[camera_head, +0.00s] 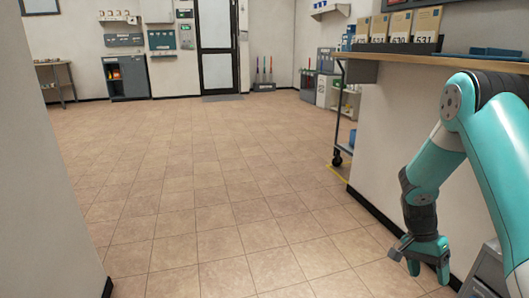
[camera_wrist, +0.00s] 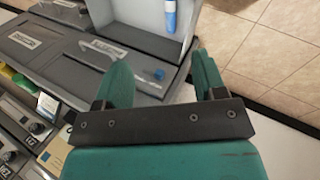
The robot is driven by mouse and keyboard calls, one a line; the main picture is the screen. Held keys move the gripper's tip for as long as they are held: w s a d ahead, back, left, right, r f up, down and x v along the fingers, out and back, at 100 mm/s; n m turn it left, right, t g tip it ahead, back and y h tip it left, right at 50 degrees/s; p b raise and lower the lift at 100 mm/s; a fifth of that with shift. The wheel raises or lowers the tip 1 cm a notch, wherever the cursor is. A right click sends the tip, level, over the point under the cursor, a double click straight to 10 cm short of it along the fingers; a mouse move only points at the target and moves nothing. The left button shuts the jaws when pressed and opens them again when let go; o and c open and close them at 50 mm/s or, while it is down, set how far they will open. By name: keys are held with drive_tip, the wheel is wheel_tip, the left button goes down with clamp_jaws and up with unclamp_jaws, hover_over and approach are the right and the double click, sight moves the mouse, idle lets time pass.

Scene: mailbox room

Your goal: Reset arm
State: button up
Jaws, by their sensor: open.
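My teal arm (camera_head: 480,135) comes in from the right edge in the head view. It bends down so that my gripper (camera_head: 428,268) hangs low beside the wall on the right. In the wrist view my gripper (camera_wrist: 162,82) has its two teal fingers apart, with nothing between them. Beyond the fingers is a grey cabinet-like unit (camera_wrist: 75,45) with labelled panels. A light-coloured recess or open compartment (camera_wrist: 150,20) with a blue item in it shows past the fingertips.
A wooden shelf (camera_head: 395,58) with numbered boxes (camera_head: 428,22) runs above my arm. A wheeled rack (camera_head: 342,110) stands beyond it. A wall (camera_head: 40,180) closes the left side. The tiled floor (camera_head: 190,170) is clear up to the door (camera_head: 217,45).

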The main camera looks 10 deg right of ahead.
drive_tip(key=w+a+r+n+t+y+p, duration=0.15)
drive_tip(key=a+r+n+t, duration=0.25)
drive_tip(key=a+r+n, duration=0.95)
drive_tip(key=s+a+r+n+t+y+p, duration=0.15)
drive_tip(key=s+a+r+n, duration=0.25)
drive_tip(key=s+a+r, duration=0.6)
drive_tip(key=s+a+r+n+g+y+p, duration=0.1)
drive_tip(key=s+a+r+n+y+p, duration=0.2)
drive_tip(key=s+a+r, duration=0.7)
drive_tip(key=w+a+r+p, duration=0.1)
drive_tip(key=w+r+p, duration=0.2)
drive_tip(key=r+p, duration=3)
drive_tip(key=shift+a+r+p, duration=0.15)
drive_tip(key=shift+r+p, duration=0.15)
drive_tip(key=shift+p, duration=0.9)
